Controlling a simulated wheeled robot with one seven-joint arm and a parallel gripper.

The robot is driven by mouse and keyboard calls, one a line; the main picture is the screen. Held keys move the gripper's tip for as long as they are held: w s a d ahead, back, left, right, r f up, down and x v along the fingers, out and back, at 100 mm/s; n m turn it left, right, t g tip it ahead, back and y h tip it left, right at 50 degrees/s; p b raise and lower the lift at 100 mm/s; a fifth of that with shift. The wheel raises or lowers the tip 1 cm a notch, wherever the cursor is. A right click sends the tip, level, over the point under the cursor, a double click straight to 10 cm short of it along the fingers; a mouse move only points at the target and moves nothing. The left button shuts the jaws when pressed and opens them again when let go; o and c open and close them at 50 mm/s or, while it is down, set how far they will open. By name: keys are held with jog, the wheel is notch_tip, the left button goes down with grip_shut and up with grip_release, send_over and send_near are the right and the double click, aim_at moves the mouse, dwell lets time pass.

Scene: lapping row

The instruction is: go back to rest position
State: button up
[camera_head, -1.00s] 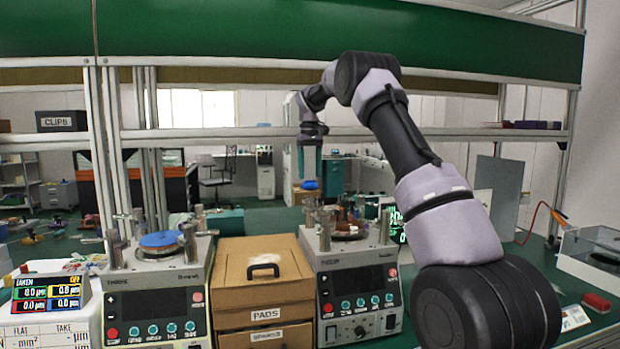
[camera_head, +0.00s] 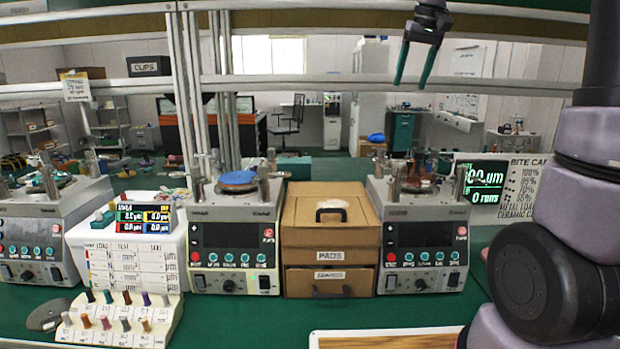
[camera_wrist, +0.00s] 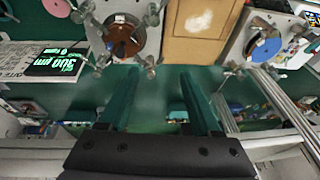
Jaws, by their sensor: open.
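My gripper (camera_head: 414,80) hangs high in the head view, in front of the shelf rail and above the right-hand lapping machine (camera_head: 425,232). Its two green fingers point down, spread apart, with nothing between them. In the wrist view my gripper (camera_wrist: 164,80) is also open and empty, its fingertips apart above the green bench. The right machine's brown plate (camera_wrist: 124,38) lies beyond the left finger in that view. My arm fills the right side of the head view.
The cardboard drawer box (camera_head: 330,235) stands between two lapping machines. The middle machine has a blue disc (camera_head: 238,180). A rack of coloured pegs (camera_head: 122,320) stands at the front left. A display (camera_head: 482,183) stands right of the machines. Metal uprights (camera_head: 205,90) rise behind.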

jog(key=s+f+m+t, duration=0.2)
jog(key=s+f, duration=0.1)
jog(key=s, duration=0.9)
jog(key=s+f+m+t, duration=0.1)
jog(key=s+f+m, duration=0.1)
jog(key=s, duration=1)
jog(key=shift+f+t+y, duration=0.4)
jog(key=shift+f, duration=0.2)
jog(key=shift+w+a, duration=0.1)
dwell(0.9)
